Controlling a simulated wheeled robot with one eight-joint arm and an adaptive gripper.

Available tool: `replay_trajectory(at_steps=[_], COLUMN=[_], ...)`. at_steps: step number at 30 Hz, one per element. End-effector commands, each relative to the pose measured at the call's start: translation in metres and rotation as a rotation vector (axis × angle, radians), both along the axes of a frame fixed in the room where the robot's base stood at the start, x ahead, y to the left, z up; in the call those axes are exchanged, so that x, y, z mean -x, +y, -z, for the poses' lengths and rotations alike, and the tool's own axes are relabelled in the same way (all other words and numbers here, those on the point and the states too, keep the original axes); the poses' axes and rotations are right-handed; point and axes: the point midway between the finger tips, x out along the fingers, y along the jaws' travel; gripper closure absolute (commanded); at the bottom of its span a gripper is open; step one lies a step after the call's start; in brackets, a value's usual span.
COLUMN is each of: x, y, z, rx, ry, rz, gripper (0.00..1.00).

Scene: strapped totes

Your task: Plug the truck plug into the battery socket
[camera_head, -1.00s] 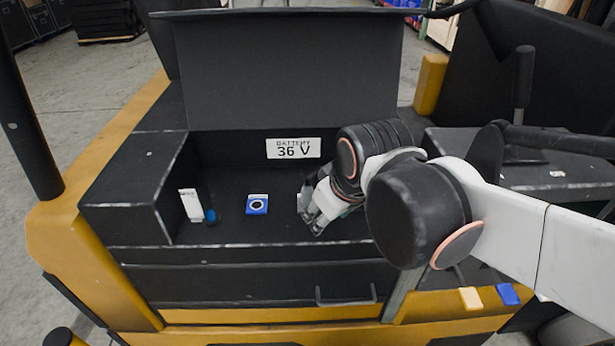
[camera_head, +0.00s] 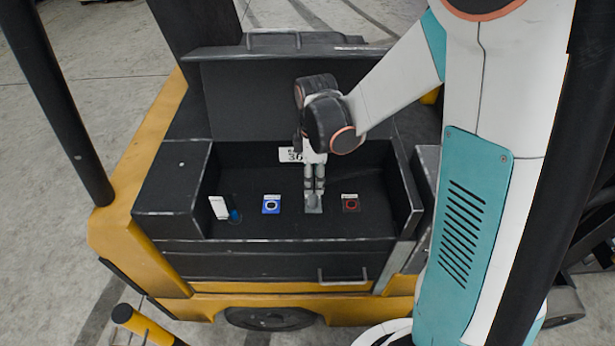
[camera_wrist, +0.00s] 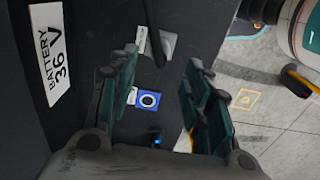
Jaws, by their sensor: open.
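My gripper (camera_head: 313,190) points down into the battery compartment, its fingertips just above or at a grey block (camera_head: 313,207). I cannot tell whether they touch. In the wrist view the gripper (camera_wrist: 161,60) is open, and the grey block (camera_wrist: 170,46) with a white tag shows past its fingertips, a dark bar or cable beside it. A blue socket (camera_head: 271,204) with a round opening lies left of the gripper; it also shows in the wrist view (camera_wrist: 148,100). A red socket (camera_head: 350,203) lies to the right. I cannot make out which piece is the truck plug.
A white card (camera_head: 218,207) and a small blue-tipped item (camera_head: 235,215) stand at the compartment's left. The "BATTERY 36 V" label (camera_wrist: 53,55) is on the back wall. Compartment side walls (camera_head: 405,190) and the raised lid (camera_head: 250,100) bound the space.

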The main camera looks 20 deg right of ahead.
Motion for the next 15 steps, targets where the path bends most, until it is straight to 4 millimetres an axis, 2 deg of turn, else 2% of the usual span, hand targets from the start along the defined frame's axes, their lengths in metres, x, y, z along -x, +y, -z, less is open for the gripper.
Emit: replay_trajectory(at_steps=[15], x=[0.0000], y=[0.0000], z=[0.0051], rx=[0.000], ry=[0.003], rz=[-0.005], gripper=[0.55])
